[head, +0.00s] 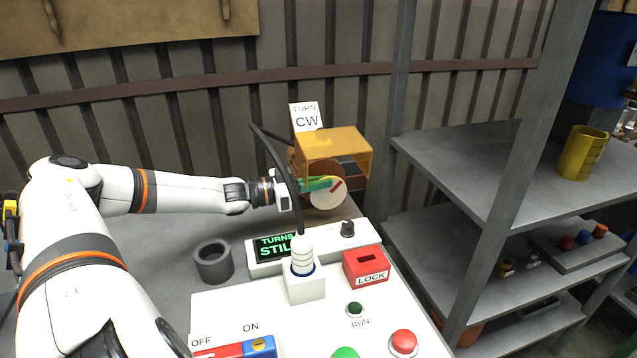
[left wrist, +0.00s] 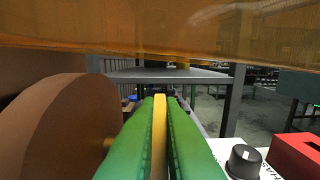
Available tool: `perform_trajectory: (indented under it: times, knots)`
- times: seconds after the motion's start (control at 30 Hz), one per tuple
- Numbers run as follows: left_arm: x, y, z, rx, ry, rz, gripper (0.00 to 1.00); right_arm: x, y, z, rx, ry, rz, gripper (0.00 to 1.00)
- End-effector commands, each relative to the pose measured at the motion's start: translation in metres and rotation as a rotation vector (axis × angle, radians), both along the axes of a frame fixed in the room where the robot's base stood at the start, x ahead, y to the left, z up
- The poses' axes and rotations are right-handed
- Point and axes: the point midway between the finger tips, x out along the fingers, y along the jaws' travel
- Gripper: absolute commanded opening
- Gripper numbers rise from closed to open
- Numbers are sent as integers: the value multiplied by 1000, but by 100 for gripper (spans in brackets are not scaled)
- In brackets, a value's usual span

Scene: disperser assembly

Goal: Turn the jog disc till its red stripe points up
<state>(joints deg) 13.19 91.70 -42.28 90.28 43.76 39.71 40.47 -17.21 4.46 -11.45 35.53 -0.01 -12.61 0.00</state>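The jog disc (head: 326,199) is a pale round plate under an amber guard, in the head view. Its red stripe (head: 338,185) slants up and to the right. My left gripper (head: 322,183) reaches in from the left, below the guard, with its green fingers across the disc's upper left. In the left wrist view the fingers (left wrist: 160,105) are close together with a narrow yellowish strip, which looks like the disc's edge, filling the gap between them. The fingers hide part of the disc. My right gripper is in neither view.
The amber guard (head: 335,147) sits close above my gripper. A black cable (head: 285,165) arches in front of my wrist. A sign (head: 306,117) reads TURN CW; a green display (head: 274,248) is partly hidden. A grey ring (head: 213,262) and a red LOCK block (head: 366,267) stand nearby.

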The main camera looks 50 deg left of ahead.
Motion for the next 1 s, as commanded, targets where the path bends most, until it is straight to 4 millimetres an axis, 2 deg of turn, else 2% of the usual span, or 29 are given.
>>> perform_trajectory:
  times: [0.17, 0.5, 0.8, 0.83, 0.93, 1.0]
  knots:
    - [-1, 0, -2, -13, -17, -2, 0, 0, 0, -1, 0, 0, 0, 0]
    - [-6, 3, -7, -113, -212, -1, 0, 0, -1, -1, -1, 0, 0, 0]
    - [-7, 4, -7, -115, -221, 0, 0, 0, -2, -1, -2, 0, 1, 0]
    - [-7, 4, -7, -115, -220, 0, 10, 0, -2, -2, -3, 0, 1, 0]
    - [-7, 4, -7, -115, -220, 0, 27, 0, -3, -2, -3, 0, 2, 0]
    - [-7, 4, -7, -114, -220, 0, 29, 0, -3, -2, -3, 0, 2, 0]
